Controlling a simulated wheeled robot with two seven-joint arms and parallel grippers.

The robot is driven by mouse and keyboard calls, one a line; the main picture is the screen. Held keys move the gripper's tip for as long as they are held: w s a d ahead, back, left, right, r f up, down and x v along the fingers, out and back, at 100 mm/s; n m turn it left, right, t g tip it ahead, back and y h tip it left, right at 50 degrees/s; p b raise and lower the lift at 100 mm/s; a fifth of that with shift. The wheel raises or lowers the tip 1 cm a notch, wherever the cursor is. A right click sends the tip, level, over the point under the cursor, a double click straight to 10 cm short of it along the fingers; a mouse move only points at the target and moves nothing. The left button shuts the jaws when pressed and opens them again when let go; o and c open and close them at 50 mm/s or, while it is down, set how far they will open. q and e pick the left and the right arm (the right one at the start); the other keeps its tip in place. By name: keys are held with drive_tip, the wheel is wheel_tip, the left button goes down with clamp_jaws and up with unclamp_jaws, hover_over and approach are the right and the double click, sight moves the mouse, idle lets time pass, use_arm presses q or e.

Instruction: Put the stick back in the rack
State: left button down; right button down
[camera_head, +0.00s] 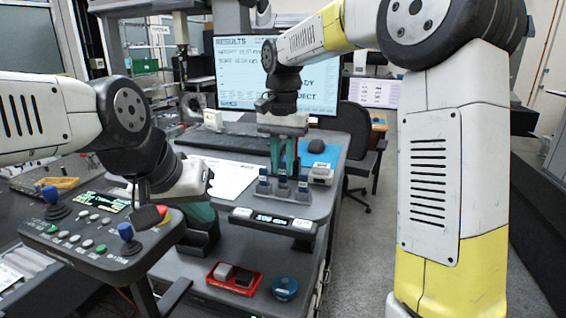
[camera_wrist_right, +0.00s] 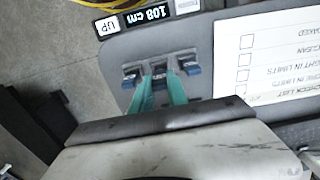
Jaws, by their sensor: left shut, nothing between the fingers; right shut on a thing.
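The rack (camera_head: 287,195) is a small grey holder near the desk's front right edge, with three dark, blue-marked pieces in a row. The rack also shows in the right wrist view. My right gripper (camera_head: 283,172) points down over its middle place. Its teal fingers (camera_wrist_right: 160,82) are shut on the stick (camera_wrist_right: 160,69), a small dark piece with blue, in line with the middle of the row. I cannot tell if it is fully seated. My left gripper (camera_head: 203,216) is shut and empty, low beside the control panel, with its tips partly hidden.
The control panel (camera_head: 98,255) with blue-topped joysticks is at the left front. A height display (camera_head: 270,220) is on the desk's front edge. A checklist sheet (camera_head: 220,178), a dark mouse (camera_head: 316,146) and a monitor (camera_head: 230,75) are behind. A red tray (camera_head: 235,279) lies on the shelf below.

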sight(283, 174)
drive_tip(key=shift+f, duration=1.25)
drive_tip(key=c, duration=1.2)
unclamp_jaws()
